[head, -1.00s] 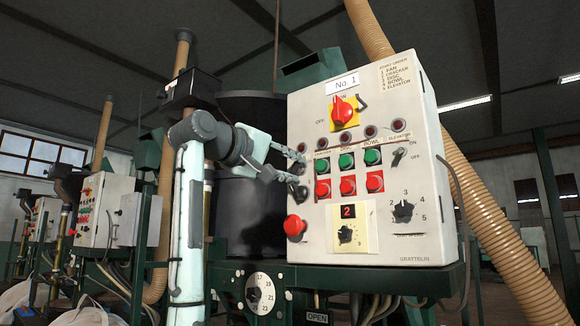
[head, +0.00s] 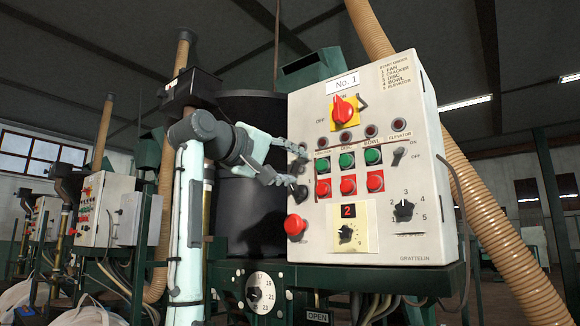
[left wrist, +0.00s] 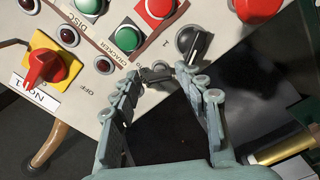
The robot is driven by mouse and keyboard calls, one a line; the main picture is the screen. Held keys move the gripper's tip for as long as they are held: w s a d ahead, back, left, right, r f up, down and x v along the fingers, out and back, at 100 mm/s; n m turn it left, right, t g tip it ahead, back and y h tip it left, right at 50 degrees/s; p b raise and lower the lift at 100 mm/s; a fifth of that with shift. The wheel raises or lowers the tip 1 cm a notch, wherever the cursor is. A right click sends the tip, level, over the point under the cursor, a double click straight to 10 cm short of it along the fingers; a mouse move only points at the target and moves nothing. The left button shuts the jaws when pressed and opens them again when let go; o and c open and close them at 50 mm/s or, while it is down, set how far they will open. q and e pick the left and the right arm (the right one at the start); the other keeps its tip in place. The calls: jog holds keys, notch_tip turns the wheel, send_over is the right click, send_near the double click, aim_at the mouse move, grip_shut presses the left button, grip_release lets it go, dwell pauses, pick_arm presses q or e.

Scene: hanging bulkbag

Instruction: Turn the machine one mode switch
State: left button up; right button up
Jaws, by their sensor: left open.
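The white control box marked No. 1 (head: 413,240) stands at the centre right in the head view. My left gripper (head: 297,165) is open at the box's left edge. In the left wrist view its fingertips (left wrist: 158,73) stand on either side of a small dark switch handle (left wrist: 157,75); I cannot tell whether they touch it. A black knob with a pale pointer (left wrist: 194,42) sits just beyond the right finger. It also shows below the gripper in the head view (head: 300,192). I cannot read which switch is labelled as mode. My right gripper is not in view.
Close by are green buttons (left wrist: 127,39), red buttons (left wrist: 156,7) and a red-yellow main switch (left wrist: 44,67). A red mushroom button (head: 294,226) sits low on the left. A black drum (head: 247,220) stands behind my arm. A ridged hose (head: 500,225) runs on the right.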

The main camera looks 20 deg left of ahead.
pick_arm(q)
jog(key=v, duration=0.8)
dwell(0.4)
